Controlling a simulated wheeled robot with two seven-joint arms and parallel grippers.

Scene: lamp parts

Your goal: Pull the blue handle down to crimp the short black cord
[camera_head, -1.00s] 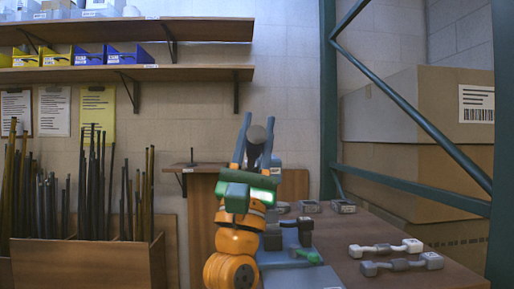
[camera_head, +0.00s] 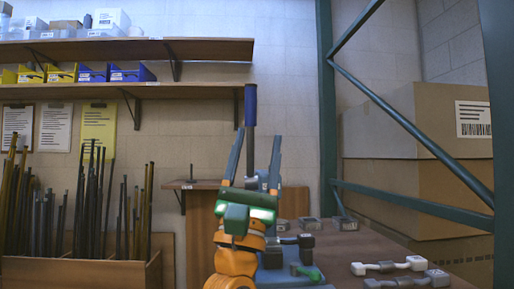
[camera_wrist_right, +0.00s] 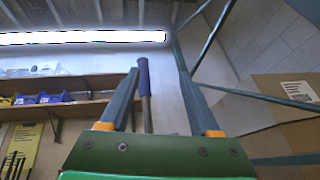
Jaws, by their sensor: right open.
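The handle's blue grip (camera_head: 250,105) stands upright on a grey shaft in the head view. The grip also shows in the right wrist view (camera_wrist_right: 143,75), nearer the left finger. My right gripper (camera_head: 257,136) is open, its fingers pointing up on either side of the handle's line; I see no clear contact. The wrist view shows the same spread fingers (camera_wrist_right: 155,74). The crimping tool's blue base (camera_head: 272,276) is partly hidden behind my right arm. I cannot make out the short black cord for sure. My left gripper is not in view.
A white cord piece (camera_head: 388,266) and a grey one (camera_head: 408,281) lie at the right of the table. A green piece (camera_head: 306,272) lies near the base. Cardboard boxes (camera_head: 415,185) and a green rack post (camera_head: 326,110) stand at the right.

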